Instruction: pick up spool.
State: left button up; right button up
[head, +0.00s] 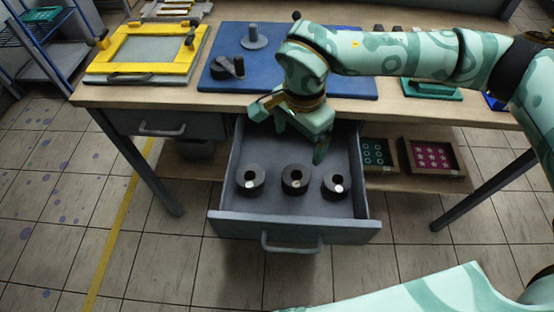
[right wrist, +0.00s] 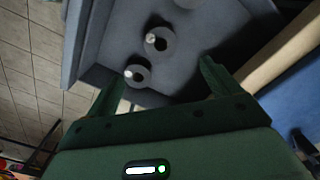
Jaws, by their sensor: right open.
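Three dark grey, ring-shaped spools stand in a row in the open drawer (head: 230,217): a left one (head: 250,184), a middle one (head: 296,186) and a right one (head: 336,190). In the right wrist view two spools show, one (right wrist: 168,46) farther up and one (right wrist: 143,77) nearer, beyond the spread fingers (right wrist: 158,82). My left gripper is not in view.
The wooden table (head: 420,108) edge runs just behind the drawer. On it lie a yellow frame (head: 150,38) and a blue board (head: 222,75) with dark parts. Two small boxes, one with teal rings (head: 375,153) and one with pink pieces (head: 432,156), sit on the lower shelf to the right.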

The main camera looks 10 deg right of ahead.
jog(key=b, duration=0.2)
send_over(296, 176)
jog(key=s, duration=0.2)
notch_tip(296, 176, down, 8)
jog(key=r, duration=0.1)
jog(key=f, duration=0.1)
jog(key=a+f+b, duration=0.1)
jog(key=f, duration=0.1)
jog(key=shift+w+f, duration=0.15)
jog(key=shift+f, duration=0.35)
jog(key=f+b, duration=0.1)
jog(key=f, duration=0.2)
jog(key=f+b, duration=0.1)
jog(key=f, duration=0.1)
jog(key=shift+w+d+f+b, duration=0.1)
jog(key=shift+w+d+b, duration=0.1)
jog(key=shift+d+b, duration=0.1)
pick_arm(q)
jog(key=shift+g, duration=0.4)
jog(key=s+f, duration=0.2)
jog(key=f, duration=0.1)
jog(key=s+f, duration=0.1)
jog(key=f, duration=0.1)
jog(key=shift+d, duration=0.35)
pick_arm(e)
jog(key=shift+c, duration=0.3)
jog(key=c, duration=1)
